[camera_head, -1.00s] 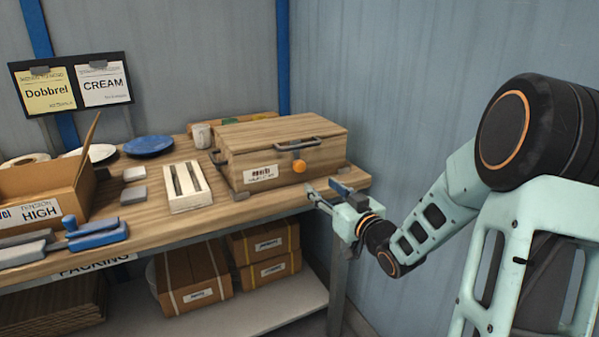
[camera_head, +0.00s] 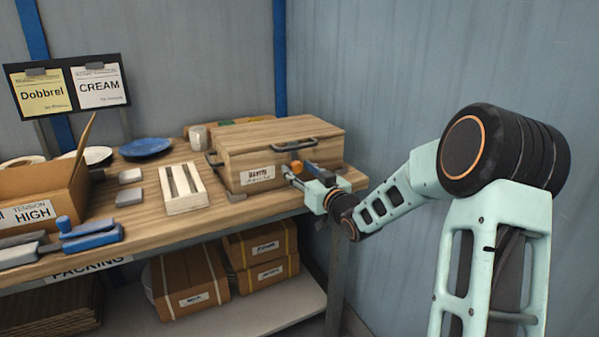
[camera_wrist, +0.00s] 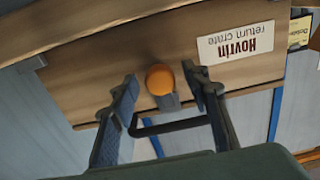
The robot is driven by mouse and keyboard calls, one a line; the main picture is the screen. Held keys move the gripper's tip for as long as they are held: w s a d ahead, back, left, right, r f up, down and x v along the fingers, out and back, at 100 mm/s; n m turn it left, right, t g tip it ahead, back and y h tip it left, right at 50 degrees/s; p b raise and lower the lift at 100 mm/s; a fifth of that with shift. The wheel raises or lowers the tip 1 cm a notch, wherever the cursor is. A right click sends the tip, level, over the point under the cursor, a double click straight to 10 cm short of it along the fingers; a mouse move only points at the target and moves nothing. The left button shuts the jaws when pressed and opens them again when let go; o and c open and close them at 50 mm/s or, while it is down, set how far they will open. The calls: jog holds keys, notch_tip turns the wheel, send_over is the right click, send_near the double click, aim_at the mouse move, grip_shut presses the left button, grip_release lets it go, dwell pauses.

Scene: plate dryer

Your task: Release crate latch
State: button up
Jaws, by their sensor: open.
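The wooden crate (camera_head: 240,165) stands shut on the bench, its front face toward my arm. Its round orange latch knob (camera_wrist: 160,79) sits on the front face, with a grey tab against it. In the head view the knob (camera_head: 296,167) is partly hidden by my gripper. My gripper (camera_head: 299,174) is open in front of the crate. In the wrist view, which shows the crate upside down, the gripper's fingers (camera_wrist: 159,76) stand on either side of the knob with gaps showing. I cannot tell how deep they reach around it.
A dark handle (camera_head: 294,144) is on the crate's lid, and another handle (camera_head: 212,158) is on its left side. A label (camera_head: 257,175) is left of the latch. A white slotted tray (camera_head: 170,203) and an open cardboard box (camera_head: 30,185) stand further left.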

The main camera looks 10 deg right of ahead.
jog(key=shift+c, duration=0.2)
jog(key=c, duration=1.1)
jog(key=m+p, duration=0.3)
jog(key=m, duration=0.1)
jog(key=shift+r+m, duration=0.1)
jog(key=shift+m, duration=0.3)
jog(key=m+p, duration=0.2)
jog(key=m, duration=0.2)
jog(key=shift+m, duration=0.3)
jog(key=m+p, duration=0.3)
jog(key=m, duration=0.1)
jog(key=shift+a+m+p, duration=0.1)
jog(key=shift+m+p, duration=0.65)
jog(key=shift+m, duration=1.45)
